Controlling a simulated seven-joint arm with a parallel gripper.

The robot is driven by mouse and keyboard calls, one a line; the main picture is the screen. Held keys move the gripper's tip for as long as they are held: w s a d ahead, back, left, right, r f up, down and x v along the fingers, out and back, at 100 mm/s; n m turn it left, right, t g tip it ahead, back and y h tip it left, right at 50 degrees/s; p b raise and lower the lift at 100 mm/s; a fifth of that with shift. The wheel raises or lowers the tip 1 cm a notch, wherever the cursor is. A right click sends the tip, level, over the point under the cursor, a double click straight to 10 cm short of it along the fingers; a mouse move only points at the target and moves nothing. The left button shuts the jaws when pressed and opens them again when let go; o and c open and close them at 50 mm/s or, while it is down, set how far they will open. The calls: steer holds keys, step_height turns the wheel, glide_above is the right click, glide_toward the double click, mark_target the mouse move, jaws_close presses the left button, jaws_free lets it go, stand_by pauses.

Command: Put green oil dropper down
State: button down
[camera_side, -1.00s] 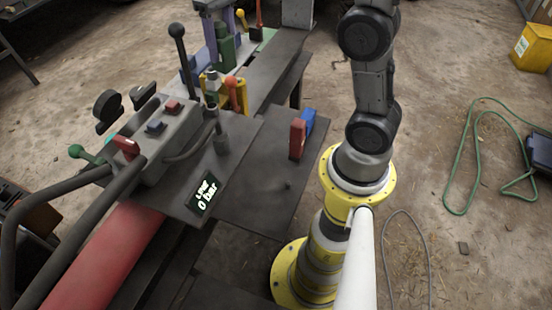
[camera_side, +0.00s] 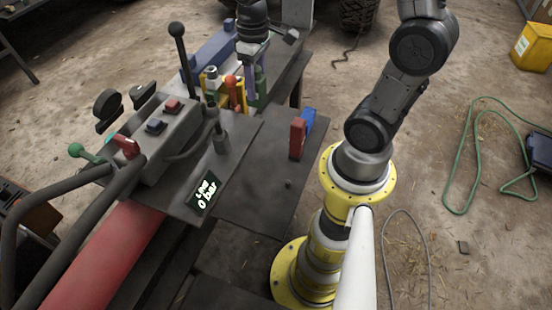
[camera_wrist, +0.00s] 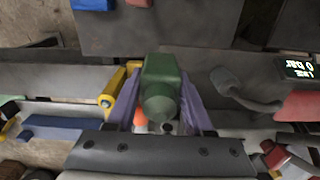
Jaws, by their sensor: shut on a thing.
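The green oil dropper (camera_side: 261,90) is between the purple fingers of my gripper (camera_side: 254,84), at the right of the yellow holder (camera_side: 211,82). In the wrist view the dropper (camera_wrist: 161,88) fills the space between the fingers, with its blunt dark green end toward the camera. My gripper (camera_wrist: 163,108) is shut on it. In the side view the arm hides its upper part. I cannot tell whether its lower end touches the surface.
A red-orange item (camera_side: 232,88) stands by the yellow holder. The grey control box (camera_side: 163,125) with levers is at the left. A red and blue block (camera_side: 299,138) stands on the dark side plate (camera_side: 265,185), which is otherwise mostly bare. A display (camera_side: 205,192) reads 0 bar.

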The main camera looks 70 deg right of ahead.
steer(key=s+d+f, duration=0.3)
steer(key=s+d, duration=0.1)
glide_above(280, 152)
step_height(280, 152, down, 18)
steer(key=shift+a+f, duration=0.1)
steer(key=shift+f, duration=0.15)
steer(key=shift+f, duration=0.15)
steer(key=shift+c, duration=1.4)
jaws_free()
